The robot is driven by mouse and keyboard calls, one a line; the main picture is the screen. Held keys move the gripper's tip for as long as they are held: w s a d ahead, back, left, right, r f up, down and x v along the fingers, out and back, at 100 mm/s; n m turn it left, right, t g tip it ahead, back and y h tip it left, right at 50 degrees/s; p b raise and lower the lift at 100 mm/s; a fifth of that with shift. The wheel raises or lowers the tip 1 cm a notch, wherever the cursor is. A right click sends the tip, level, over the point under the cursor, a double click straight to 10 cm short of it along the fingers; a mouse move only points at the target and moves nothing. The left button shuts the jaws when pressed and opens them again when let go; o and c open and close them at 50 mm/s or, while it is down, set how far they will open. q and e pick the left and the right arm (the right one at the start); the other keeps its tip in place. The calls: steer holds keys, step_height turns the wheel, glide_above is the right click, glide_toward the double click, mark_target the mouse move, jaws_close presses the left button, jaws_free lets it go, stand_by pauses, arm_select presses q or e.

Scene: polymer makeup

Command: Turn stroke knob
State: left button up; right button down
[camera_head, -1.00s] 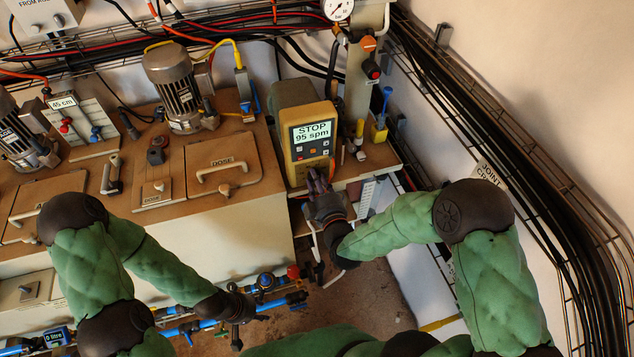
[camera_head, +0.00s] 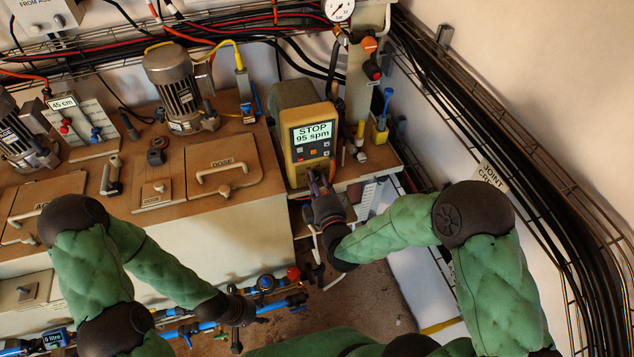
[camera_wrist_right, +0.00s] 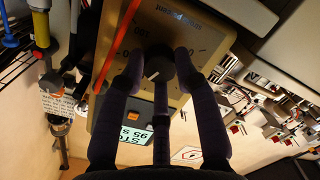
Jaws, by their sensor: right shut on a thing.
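The stroke knob (camera_wrist_right: 158,66) is a dark round knob with a light pointer mark, on the lower face of the yellow dosing pump (camera_head: 302,130). The pump display (camera_head: 310,132) reads "STOP 95 spm". My right gripper (camera_head: 317,180) is at the pump's lower front. In the right wrist view its fingers (camera_wrist_right: 160,75) are shut around the knob, with one finger on each side and one below. In the head view the fingers hide the knob. My left gripper (camera_head: 240,318) hangs low near blue pipes, and its fingers are too unclear to tell their opening.
An orange hose (camera_wrist_right: 118,42) runs past the pump face in the right wrist view. Tank lids (camera_head: 222,165) and motors (camera_head: 178,88) stand left of the pump. A pressure gauge (camera_head: 339,8) and valves are behind it. Cable trays (camera_head: 500,150) line the right wall.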

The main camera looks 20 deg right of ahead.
steer(key=c, duration=0.9)
jaws_free()
steer(key=shift+s, duration=0.1)
steer(key=s+r, duration=0.1)
steer(key=s, duration=1)
steer(key=shift+s, duration=0.35)
step_height(320, 180, down, 15)
steer(key=a+m+g+y, duration=0.2)
steer(key=m+g, duration=0.5)
steer(key=g, duration=0.2)
steer(key=s+a+f+m+g+y, duration=0.1)
steer(key=s+a+f+m+g, duration=0.2)
steer(key=s+f+m+g, duration=0.3)
steer(key=shift+s+f+m+g+y, duration=0.4)
steer(key=shift+s+f+g, duration=0.4)
steer(key=shift+s+f, duration=2.1)
